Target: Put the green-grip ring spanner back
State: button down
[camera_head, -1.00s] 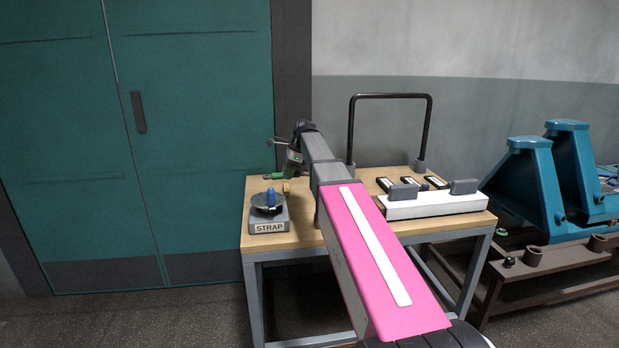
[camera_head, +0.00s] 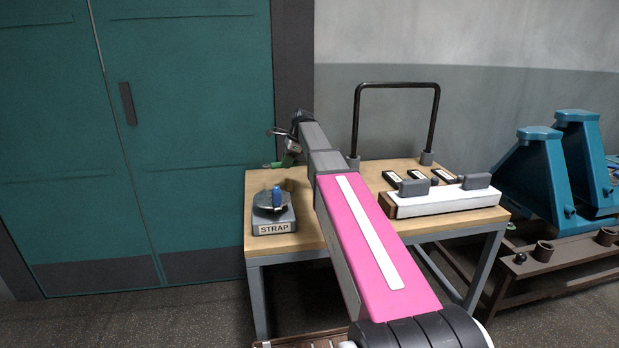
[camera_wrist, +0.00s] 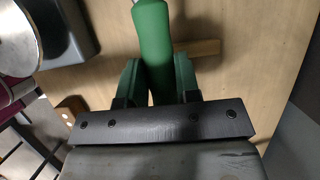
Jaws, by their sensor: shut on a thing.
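The green-grip ring spanner shows its green handle (camera_wrist: 152,35) in the wrist view, running up out of the frame. My gripper (camera_wrist: 157,72) is shut on that handle, with a green finger on each side. The spanner's ring end is out of the wrist view. In the head view a bit of green (camera_head: 272,165) shows beside my gripper (camera_head: 284,158), over the back left of the wooden table (camera_head: 310,233). My pink arm hides part of the tabletop. I cannot tell how high the spanner is above the table.
A grey STRAP stand (camera_head: 274,228) with a round tool and blue handle (camera_head: 277,198) stands front left. A white rack (camera_head: 440,202) with grey blocks stands at the right, dark labelled plates (camera_head: 415,178) behind it. A black hoop (camera_head: 396,87) rises at the back.

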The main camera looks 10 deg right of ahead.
jog(key=w+d+f, duration=0.1)
jog(key=d, duration=0.1)
jog(key=w+d+f, duration=0.3)
jog(key=d+f, duration=0.1)
jog(key=shift+w+d, duration=0.35)
jog(key=shift+d+f, duration=0.1)
jog(key=shift+f, duration=1.85)
jog(key=c, duration=0.8)
grip_release()
